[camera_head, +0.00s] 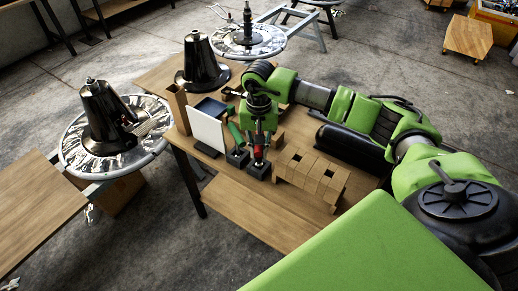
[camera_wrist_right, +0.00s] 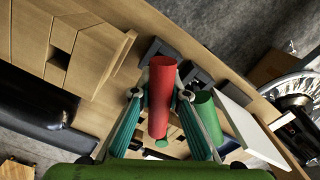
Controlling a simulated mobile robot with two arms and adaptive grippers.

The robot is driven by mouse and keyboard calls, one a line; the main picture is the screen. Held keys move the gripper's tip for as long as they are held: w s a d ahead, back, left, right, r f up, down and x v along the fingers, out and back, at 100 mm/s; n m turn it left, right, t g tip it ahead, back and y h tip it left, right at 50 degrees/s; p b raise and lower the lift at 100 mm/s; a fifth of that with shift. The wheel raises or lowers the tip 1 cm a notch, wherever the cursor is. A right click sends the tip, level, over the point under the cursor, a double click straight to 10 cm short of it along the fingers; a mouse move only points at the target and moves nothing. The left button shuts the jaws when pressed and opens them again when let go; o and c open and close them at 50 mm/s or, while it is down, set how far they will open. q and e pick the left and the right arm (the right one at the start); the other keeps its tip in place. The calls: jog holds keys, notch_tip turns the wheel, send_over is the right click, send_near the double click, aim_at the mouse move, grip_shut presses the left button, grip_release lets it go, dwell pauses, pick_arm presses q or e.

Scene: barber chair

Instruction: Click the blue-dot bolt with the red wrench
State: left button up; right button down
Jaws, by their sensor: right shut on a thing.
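My right gripper (camera_head: 259,138) is shut on the red wrench (camera_wrist_right: 160,95), holding it by its red handle. The wrench's red part also shows in the head view (camera_head: 258,152), pointing down just over a small black holder (camera_head: 258,169) on the wooden table. I cannot tell whether its lower end is still inside the holder. A green-handled tool (camera_head: 236,133) stands in the holder beside it, and shows in the wrist view (camera_wrist_right: 208,115). Black chair bases stand on silvery round plates, one at the left (camera_head: 104,118). No blue dot can be made out. My left gripper is not in view.
A white panel (camera_head: 208,130) stands close left of the holders. A wooden slotted block (camera_head: 311,176) sits to the right, and a long black case (camera_head: 350,145) lies behind it. A black cone-shaped base (camera_head: 203,62) stands on the table's far left corner. The table's front (camera_head: 250,208) is clear.

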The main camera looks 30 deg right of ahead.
jog(key=shift+f+b, duration=0.4)
jog(key=shift+f, duration=0.05)
dwell(0.3)
jog(key=c, duration=1.9)
grip_release()
notch_tip(320, 180, up, 12)
